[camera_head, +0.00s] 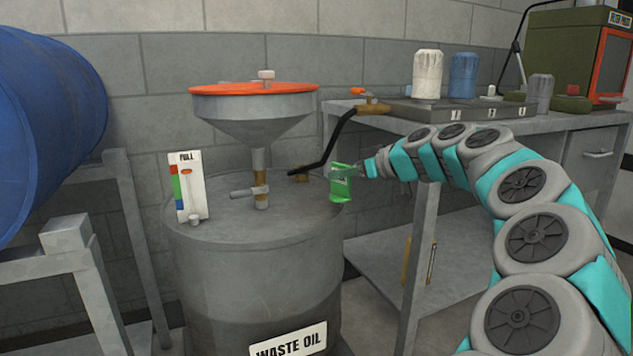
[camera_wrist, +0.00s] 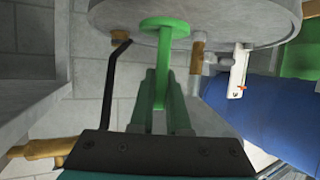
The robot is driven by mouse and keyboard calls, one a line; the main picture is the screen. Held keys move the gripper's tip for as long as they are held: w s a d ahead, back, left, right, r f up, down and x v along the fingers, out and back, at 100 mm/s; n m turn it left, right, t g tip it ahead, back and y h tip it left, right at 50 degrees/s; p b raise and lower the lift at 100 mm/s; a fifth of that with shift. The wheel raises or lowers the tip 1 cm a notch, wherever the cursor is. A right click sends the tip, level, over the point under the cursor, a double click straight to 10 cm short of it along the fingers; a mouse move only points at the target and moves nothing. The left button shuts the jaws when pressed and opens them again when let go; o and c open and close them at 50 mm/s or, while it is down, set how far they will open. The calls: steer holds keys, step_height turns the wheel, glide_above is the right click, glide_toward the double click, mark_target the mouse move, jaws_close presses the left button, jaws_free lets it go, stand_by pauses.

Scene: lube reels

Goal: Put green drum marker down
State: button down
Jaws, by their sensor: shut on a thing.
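The green drum marker (camera_head: 340,190) shows at the right rim of the grey waste oil drum (camera_head: 262,262) in the head view. My gripper (camera_head: 357,170) is shut on it from the right. In the wrist view, the marker's thin stem (camera_wrist: 160,75) stands between the two fingers of my gripper (camera_wrist: 162,100). Its round green disc (camera_wrist: 166,28) is at the far end, in front of the drum's edge (camera_wrist: 240,18). I cannot tell whether the marker touches the drum.
A grey funnel with an orange lid (camera_head: 255,105) stands on the drum, beside a level gauge (camera_head: 188,187) and a black bent handle (camera_head: 328,148). A workbench (camera_head: 470,122) is at the right. A blue barrel (camera_head: 45,125) lies on a rack at the left.

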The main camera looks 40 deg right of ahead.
steer(key=w, duration=0.3)
steer(key=w+d+f, duration=0.1)
steer(key=w, duration=0.3)
steer(key=w+d, duration=0.1)
steer(key=w, duration=0.3)
steer(key=shift+d+f+p, duration=0.15)
steer(key=shift+f+p, duration=0.05)
steer(key=shift+p, duration=0.1)
steer(key=shift+f, duration=1.65)
steer(key=shift+f, duration=0.15)
steer(key=c, duration=0.9)
jaws_free()
steer(key=shift+r, duration=0.3)
steer(key=v, duration=1.2)
